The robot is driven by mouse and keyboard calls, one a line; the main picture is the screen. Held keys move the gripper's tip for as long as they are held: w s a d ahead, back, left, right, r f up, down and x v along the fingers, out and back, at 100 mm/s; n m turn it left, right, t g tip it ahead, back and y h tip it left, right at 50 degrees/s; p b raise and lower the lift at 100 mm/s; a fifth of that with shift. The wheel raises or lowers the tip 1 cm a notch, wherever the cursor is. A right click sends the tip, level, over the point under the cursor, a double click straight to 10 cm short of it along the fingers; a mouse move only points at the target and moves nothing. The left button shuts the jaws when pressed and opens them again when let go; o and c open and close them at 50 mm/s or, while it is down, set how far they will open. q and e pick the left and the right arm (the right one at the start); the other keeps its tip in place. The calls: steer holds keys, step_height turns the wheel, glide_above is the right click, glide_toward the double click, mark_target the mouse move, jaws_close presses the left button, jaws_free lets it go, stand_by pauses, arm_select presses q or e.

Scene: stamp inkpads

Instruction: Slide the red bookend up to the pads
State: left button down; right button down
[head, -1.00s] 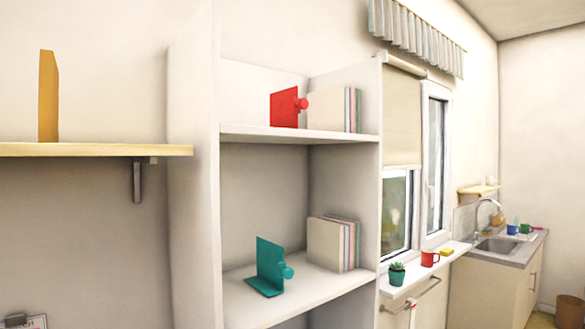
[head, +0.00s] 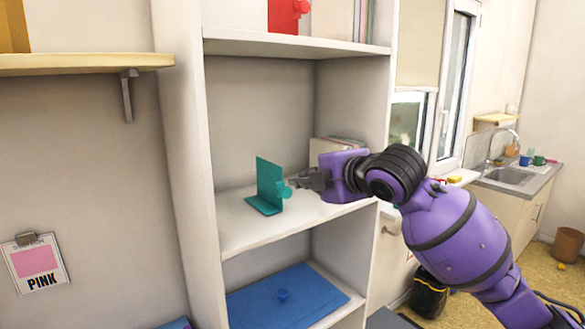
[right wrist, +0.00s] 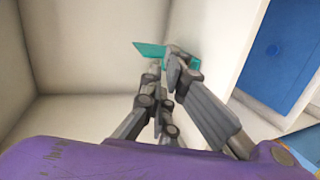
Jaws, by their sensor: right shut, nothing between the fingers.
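The red bookend (head: 282,16) stands on the upper shelf at the top of the head view, its top cut off. A pale stack of pads (head: 335,20) stands to its right with a gap between them. My right gripper (head: 303,183) is at the shelf below, shut and empty, its fingertips close to the knob of a teal bookend (head: 268,184). I cannot tell whether they touch. In the right wrist view the shut right fingers (right wrist: 168,62) are in front of part of the teal bookend (right wrist: 149,49). My left gripper is not in view.
More pads (head: 340,145) on the middle shelf (head: 250,233) are mostly hidden behind my right gripper. A wall shelf (head: 90,62) is at left. The cabinet's side walls bound the space.

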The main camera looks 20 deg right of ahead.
steer(key=s+r+n+t+y, duration=0.1)
steer(key=s+r+n+t, duration=0.15)
steer(key=r, duration=1.35)
steer(key=s+r+n+t+y, duration=0.2)
steer(key=s+r+n, duration=0.15)
steer(key=r, duration=1.35)
glide_toward(293, 11)
steer(key=a, duration=0.1)
steer(key=w+a, duration=0.1)
steer(key=a, duration=0.1)
steer(key=w+a, duration=0.1)
steer(key=a, duration=0.1)
steer(key=shift+w+f, duration=0.1)
steer(key=shift+w, duration=0.3)
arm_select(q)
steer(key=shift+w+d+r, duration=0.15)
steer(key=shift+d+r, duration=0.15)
arm_select(e)
steer(key=shift+a, duration=0.1)
